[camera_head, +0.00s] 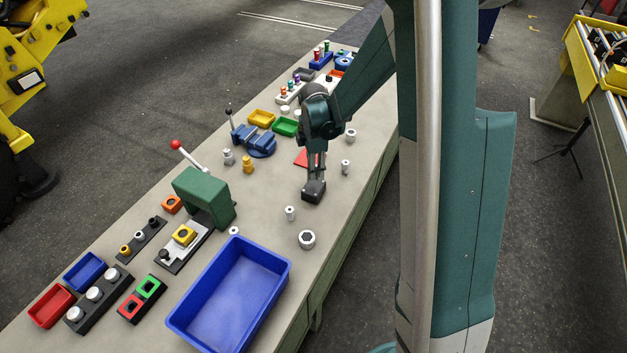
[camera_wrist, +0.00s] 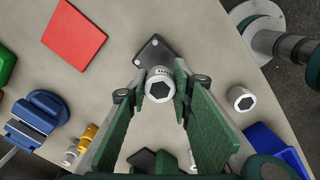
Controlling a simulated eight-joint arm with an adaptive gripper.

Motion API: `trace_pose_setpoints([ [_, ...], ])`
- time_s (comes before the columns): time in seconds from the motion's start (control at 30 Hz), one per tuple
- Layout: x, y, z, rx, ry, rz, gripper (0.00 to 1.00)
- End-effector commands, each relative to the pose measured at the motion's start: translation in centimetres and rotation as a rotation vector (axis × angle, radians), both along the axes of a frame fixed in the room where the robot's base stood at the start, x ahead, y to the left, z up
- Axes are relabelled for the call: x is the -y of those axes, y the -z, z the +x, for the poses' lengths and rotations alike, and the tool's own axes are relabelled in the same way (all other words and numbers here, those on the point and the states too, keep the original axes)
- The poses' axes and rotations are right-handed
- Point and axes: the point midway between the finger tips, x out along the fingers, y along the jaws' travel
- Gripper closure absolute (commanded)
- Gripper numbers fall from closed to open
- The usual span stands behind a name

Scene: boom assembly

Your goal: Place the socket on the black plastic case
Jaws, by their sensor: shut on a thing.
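My gripper (camera_wrist: 160,78) is shut on a silver socket with a dark hexagonal hole (camera_wrist: 158,88), seen end-on between the fingertips in the wrist view. The black plastic case (camera_wrist: 152,53) is a small dark block beyond the socket, partly hidden by it. In the head view, my gripper (camera_head: 316,174) points down at the black case (camera_head: 312,194) on the bench. The held socket is hard to make out there. I cannot tell whether the socket touches the case.
Loose silver sockets (camera_head: 307,239) stand around the case, one also in the wrist view (camera_wrist: 240,98). A red plate (camera_head: 302,158) lies behind. A blue vise (camera_head: 255,141), a green press (camera_head: 203,195) and a large blue bin (camera_head: 230,290) stand left and in front.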

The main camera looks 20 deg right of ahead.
Motion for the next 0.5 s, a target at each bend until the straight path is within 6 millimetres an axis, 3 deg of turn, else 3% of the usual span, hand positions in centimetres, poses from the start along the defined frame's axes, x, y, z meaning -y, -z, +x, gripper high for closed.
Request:
trace_pose_setpoints([
  [0.5, 0.00, 0.76, -0.02, 0.000, 0.000, 0.000, 0.91],
])
